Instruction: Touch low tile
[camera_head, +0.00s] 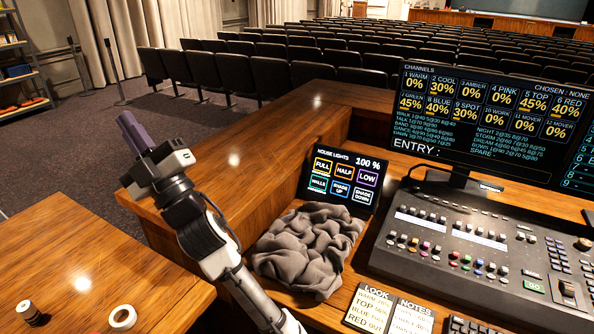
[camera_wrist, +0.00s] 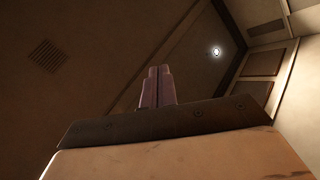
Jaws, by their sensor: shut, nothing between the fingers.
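The low tile (camera_head: 367,175) is a purple-outlined square marked LOW. It is at the top right of the tilted house lights panel (camera_head: 340,181), which reads 100 %. My gripper (camera_head: 127,119) is at the left in the head view, raised and pointing up and left, well apart from the panel. Its purple fingers are together with nothing between them. In the wrist view the shut fingers (camera_wrist: 157,86) point toward the ceiling, and the panel is not visible there.
A crumpled grey cloth (camera_head: 308,248) lies just in front of the panel. The mixing console (camera_head: 480,245) and a channels monitor (camera_head: 487,115) stand to the right. A tape roll (camera_head: 122,317) and a small bottle (camera_head: 29,312) are on the left table (camera_head: 85,260).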

